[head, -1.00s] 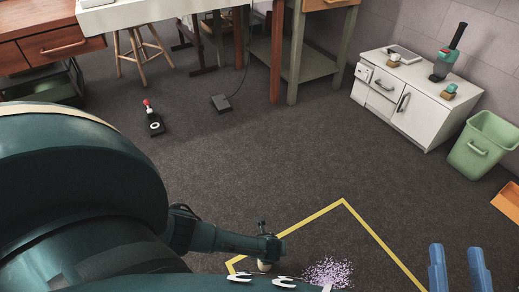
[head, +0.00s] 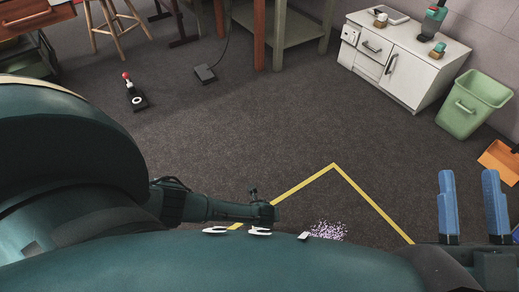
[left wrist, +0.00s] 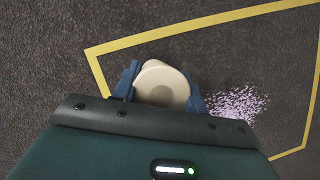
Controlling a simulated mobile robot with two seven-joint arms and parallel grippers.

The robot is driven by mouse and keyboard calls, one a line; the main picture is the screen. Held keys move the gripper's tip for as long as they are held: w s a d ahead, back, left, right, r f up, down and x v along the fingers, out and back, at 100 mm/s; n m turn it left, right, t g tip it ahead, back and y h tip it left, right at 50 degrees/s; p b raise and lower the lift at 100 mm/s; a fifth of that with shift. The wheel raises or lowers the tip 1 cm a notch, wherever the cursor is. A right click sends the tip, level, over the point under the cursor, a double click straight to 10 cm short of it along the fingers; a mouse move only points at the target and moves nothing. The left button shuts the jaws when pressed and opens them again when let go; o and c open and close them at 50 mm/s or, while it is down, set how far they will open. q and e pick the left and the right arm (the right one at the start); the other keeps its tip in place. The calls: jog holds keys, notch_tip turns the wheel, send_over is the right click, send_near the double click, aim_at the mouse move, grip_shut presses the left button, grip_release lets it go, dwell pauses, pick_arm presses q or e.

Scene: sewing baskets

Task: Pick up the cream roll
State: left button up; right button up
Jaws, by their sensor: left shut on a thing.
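The cream roll (left wrist: 161,86) is a pale, rounded piece in the left wrist view. It sits between the two blue fingers of my left gripper (left wrist: 162,92), which is shut on it. I cannot tell its height above the dark carpet. In the head view the left forearm reaches in from the left, but its fingers and the roll are hidden behind my own body. My right gripper (head: 473,205) is at the lower right of the head view, its two blue fingers apart with nothing between them.
Yellow tape (head: 333,164) marks a corner on the carpet. Purple-white specks (head: 328,231) lie inside it. A white cabinet (head: 404,62), green bin (head: 473,104) and orange dustpan (head: 501,160) stand right. A black pedal (head: 205,74) and joystick-like device (head: 136,98) lie ahead. The middle floor is clear.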

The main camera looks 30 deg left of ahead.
pick_arm(q)
jog(key=c, duration=0.6)
